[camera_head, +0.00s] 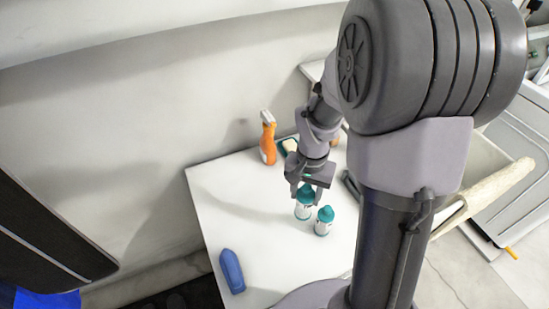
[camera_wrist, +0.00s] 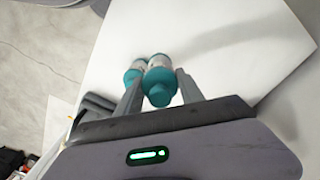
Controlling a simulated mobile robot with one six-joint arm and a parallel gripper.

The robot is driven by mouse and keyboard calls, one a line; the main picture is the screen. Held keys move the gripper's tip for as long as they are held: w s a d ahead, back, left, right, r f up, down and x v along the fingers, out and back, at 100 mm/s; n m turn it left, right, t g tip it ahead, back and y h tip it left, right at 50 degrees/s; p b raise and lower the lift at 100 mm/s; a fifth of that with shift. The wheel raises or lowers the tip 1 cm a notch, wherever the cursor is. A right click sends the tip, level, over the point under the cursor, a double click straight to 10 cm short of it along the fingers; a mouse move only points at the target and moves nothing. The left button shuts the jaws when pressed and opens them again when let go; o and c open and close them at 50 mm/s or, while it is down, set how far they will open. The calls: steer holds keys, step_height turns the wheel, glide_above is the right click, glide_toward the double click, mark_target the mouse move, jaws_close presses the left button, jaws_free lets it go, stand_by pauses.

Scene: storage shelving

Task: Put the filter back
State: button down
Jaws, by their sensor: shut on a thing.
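Two white bottles with teal caps stand close together on the white table. My gripper (camera_head: 306,186) is over the rear bottle (camera_head: 303,205), with its fingers down around the cap area. The other bottle (camera_head: 324,218) is just in front and to the right, apart from the fingers. In the wrist view, my gripper (camera_wrist: 158,90) has one finger on each side of the nearer teal-capped bottle (camera_wrist: 159,88). The second bottle (camera_wrist: 132,74) shows partly behind it. Nothing in view is clearly recognisable as a filter. Whether the held bottle touches the table is not clear.
The white table (camera_head: 235,215) has free room at its left and middle. An orange spray bottle (camera_head: 268,142) stands at the back, near the wall. A beige roll (camera_head: 500,182) is at right, partly behind my arm.

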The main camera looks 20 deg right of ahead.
steer(key=w+a+n, duration=0.5)
steer(key=a+n, duration=0.3)
steer(key=a, duration=0.2)
steer(key=shift+a+f+n, duration=0.3)
steer(key=shift+f, duration=0.1)
steer(key=shift+w, duration=0.1)
